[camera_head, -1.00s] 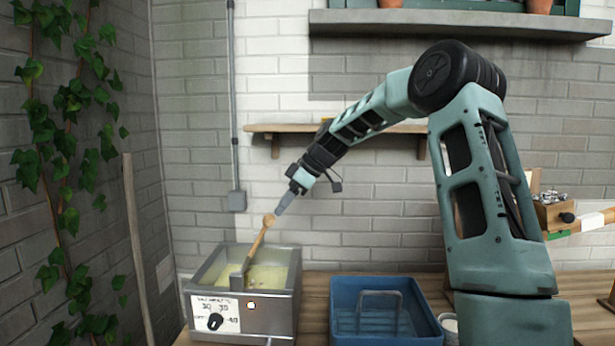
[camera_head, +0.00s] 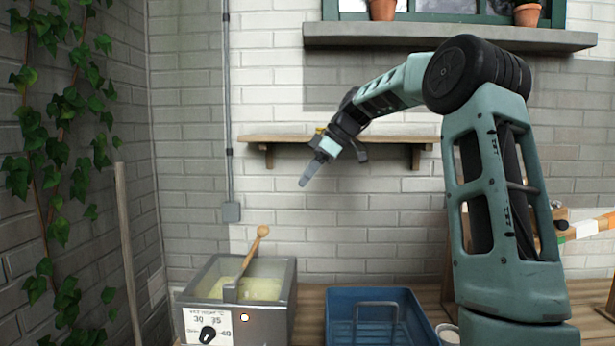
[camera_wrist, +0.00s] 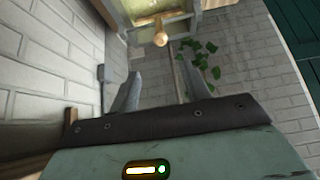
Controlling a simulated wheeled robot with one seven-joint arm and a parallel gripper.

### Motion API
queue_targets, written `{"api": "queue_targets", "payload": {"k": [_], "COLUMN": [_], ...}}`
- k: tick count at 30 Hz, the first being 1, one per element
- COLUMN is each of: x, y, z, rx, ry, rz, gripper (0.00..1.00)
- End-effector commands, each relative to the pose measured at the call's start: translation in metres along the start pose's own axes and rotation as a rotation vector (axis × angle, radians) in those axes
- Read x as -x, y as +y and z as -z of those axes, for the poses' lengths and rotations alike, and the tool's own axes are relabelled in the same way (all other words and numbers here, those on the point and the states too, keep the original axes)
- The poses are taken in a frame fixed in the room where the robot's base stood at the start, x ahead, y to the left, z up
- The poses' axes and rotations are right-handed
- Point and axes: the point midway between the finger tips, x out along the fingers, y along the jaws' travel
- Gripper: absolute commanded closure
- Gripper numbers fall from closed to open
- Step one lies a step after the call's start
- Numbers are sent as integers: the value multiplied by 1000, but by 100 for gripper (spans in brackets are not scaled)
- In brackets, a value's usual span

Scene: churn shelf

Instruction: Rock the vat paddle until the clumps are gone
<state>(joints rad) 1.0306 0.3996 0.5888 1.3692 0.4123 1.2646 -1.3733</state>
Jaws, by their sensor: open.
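The metal vat (camera_head: 268,325) stands at the left end of the wooden table and holds a pale yellow mass (camera_head: 262,289); clumps cannot be made out at this size. The paddle's wooden handle (camera_head: 252,252) rises from the vat, leaning right, with a round knob on top. My gripper (camera_head: 306,183) is open and empty, in the air above and right of the knob, apart from it. In the wrist view my gripper's fingers (camera_wrist: 163,88) are spread, and the paddle knob (camera_wrist: 160,38) shows beyond them, with part of the vat at the top edge.
A blue tray (camera_head: 340,298) with a metal handle stands right of the vat. A small wooden wall shelf (camera_head: 290,139) lies behind my gripper. Ivy (camera_head: 60,130) and a wooden pole (camera_head: 130,255) are at the left. The vat front has a dial (camera_head: 208,334) and a lit orange lamp.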

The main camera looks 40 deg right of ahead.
Motion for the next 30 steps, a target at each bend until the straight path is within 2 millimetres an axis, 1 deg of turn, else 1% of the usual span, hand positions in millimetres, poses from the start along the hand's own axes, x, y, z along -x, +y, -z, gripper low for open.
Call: {"api": "queue_targets", "payload": {"k": [1,4,5,8,9,12,15,18,21,24,27,30], "x": [-1,-12,-18,-45,-58,-85,-106,-122,-132,-137,-140,-141], "y": [0,2,3,5,6,8,12,18,24,28,30,30], "z": [-1,-12,-17,-41,-53,-80,-106,-132,-153,-166,-173,-170], "rx": [-6,-62,-96,-262,-348,-573,-788,-974,-1109,-1184,-1221,-1231], "ry": [3,36,57,158,210,358,510,654,770,842,878,887], "rz": [5,52,80,220,291,485,674,844,971,1046,1081,1092], "gripper": [68,96,100,100,100,100,100,100,100,100,100,100]}}
